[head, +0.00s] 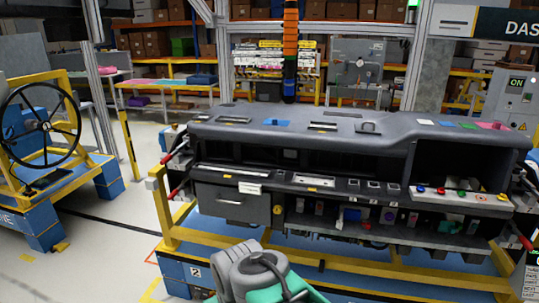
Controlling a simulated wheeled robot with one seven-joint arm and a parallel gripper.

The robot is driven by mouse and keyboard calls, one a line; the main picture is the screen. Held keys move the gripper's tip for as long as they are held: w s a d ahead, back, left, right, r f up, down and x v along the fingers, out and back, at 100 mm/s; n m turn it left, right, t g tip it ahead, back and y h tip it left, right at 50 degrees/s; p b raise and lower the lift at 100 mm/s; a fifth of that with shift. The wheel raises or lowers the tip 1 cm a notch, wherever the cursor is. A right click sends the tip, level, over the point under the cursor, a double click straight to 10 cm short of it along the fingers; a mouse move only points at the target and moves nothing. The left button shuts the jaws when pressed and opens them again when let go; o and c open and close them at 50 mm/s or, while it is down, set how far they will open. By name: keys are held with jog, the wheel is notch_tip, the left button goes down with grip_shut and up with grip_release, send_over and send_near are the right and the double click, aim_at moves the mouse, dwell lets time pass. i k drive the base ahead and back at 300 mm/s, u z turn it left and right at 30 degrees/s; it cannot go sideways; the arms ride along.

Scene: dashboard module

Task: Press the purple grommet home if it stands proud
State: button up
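The grey dashboard module (300,122) lies on a yellow and blue stand across the middle of the head view. A pale strip (450,199) at its lower right bears a row of small coloured round pieces. Part of my arm, grey and teal, shows at the bottom centre, in front of the stand. My gripper's fingers are not visible.
The yellow rail (340,262) of the stand runs along the near side of the module. A stand with a steering wheel (40,125) is at the left. Grey floor (100,255) lies clear between the two stands. Shelves with boxes fill the back.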

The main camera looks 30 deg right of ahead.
aim_at(387, 214)
jog(key=z, duration=1.35)
